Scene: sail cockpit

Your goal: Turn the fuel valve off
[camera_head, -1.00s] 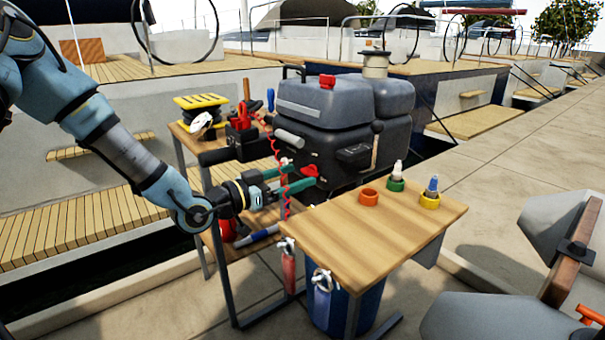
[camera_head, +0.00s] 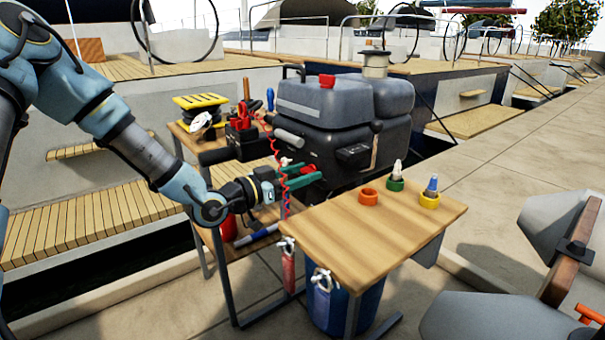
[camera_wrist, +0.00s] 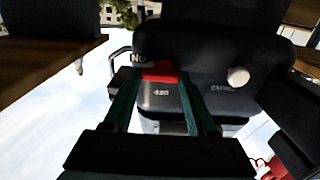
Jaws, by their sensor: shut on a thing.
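The fuel valve appears to be the small red lever (camera_wrist: 160,72) on the front of the dark grey outboard motor (camera_wrist: 205,45). A label, seen upside down, reads ON beside it, with other lettering below. In the head view the red lever (camera_head: 308,169) shows on the motor's front. My gripper (camera_wrist: 156,75) has its two green fingers on either side of the lever and is shut on it. In the head view my gripper (camera_head: 308,175) reaches in from the left, and its fingers partly hide the lever.
A pale round knob (camera_wrist: 237,76) sits near the lever. A red coiled cord (camera_head: 277,150) hangs close to my gripper. A wooden table (camera_head: 385,235) with several small coloured holders stands in front. A shelf with tools (camera_head: 240,130) is behind left.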

